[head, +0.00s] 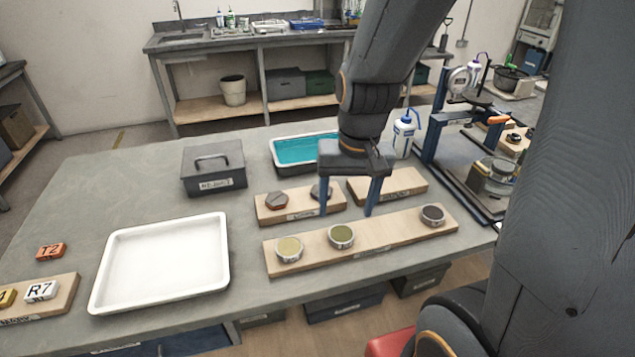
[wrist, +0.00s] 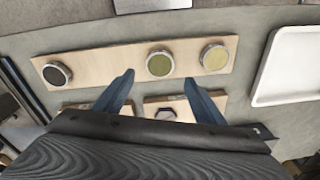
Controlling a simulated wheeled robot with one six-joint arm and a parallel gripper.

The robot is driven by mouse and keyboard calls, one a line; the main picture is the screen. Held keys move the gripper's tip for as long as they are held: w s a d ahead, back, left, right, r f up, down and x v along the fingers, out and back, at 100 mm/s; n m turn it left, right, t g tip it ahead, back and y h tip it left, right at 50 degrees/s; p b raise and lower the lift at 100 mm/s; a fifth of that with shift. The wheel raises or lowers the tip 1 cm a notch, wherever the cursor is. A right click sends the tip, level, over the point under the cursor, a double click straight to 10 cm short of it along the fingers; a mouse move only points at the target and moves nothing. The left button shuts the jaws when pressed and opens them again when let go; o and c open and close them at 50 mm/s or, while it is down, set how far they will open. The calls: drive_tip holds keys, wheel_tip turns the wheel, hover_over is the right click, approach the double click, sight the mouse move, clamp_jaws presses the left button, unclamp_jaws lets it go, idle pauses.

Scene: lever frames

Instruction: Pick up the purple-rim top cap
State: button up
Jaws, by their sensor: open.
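My gripper (head: 346,212) is open and empty, fingers pointing down over the area between the front board and the rear boards. In the wrist view its fingertips (wrist: 158,75) are spread, with the olive round cap (wrist: 159,63) just beyond the gap. A hexagonal cap with a pale, faintly purplish rim (wrist: 165,114) shows between the fingers, partly cut off by my gripper body. In the head view a dark cap (head: 316,191) on the left rear board is partly hidden by a finger. A brown hexagonal cap (head: 276,201) sits left of it. I cannot tell the purple rim for certain.
The front board (head: 385,236) bears a yellowish cap (head: 289,248), the olive cap (head: 341,236) and a dark cap (head: 433,215). A white tray (head: 165,262) lies left. A grey box (head: 213,168), teal tray (head: 296,150) and wash bottle (head: 404,135) stand behind.

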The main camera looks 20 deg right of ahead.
drive_tip(key=w+d+m+y, duration=0.1)
drive_tip(key=w+m, duration=0.4)
drive_tip(key=w+d+m+y, duration=0.1)
drive_tip(key=w+m, duration=0.4)
drive_tip(key=w+m+y+p, duration=0.1)
drive_tip(key=w+m+y, duration=0.1)
drive_tip(key=w+m, duration=0.3)
drive_tip(key=shift+w+d+f+m+g, duration=0.15)
drive_tip(key=shift+d+f+m+g, duration=0.2)
drive_tip(key=shift+d+m+g, duration=0.05)
drive_tip(key=shift+p+x, duration=1.2)
drive_tip(key=shift+x, duration=2.15)
drive_tip(key=shift+d, duration=0.1)
drive_tip(key=shift+c, duration=0.4)
drive_tip(key=c, duration=1.3)
drive_tip(key=shift+r, duration=0.1)
